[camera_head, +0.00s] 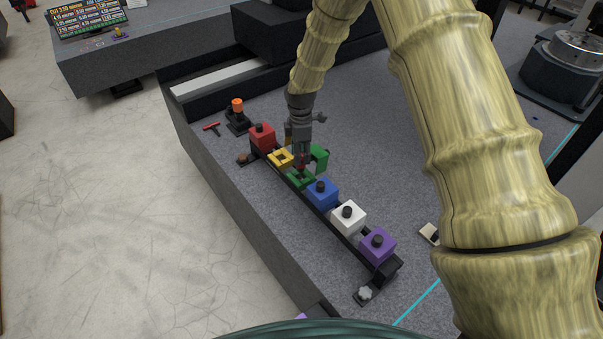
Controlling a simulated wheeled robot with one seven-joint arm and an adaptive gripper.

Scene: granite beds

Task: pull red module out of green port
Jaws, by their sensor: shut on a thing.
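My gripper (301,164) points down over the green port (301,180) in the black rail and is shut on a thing. A small dark red piece, which I take as the red module (302,160), shows between the fingers. The fingers hide most of it, and I cannot tell whether it is still inside the green frame. A larger red block (262,138) with a black knob sits at the rail's far left end.
An open yellow frame (280,158) and blue (322,194), white (348,218) and purple (377,246) knobbed blocks line the rail. A green block (320,158) stands close right of the gripper. An orange-topped post (237,107) is at the left. Granite right of the rail is mostly clear.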

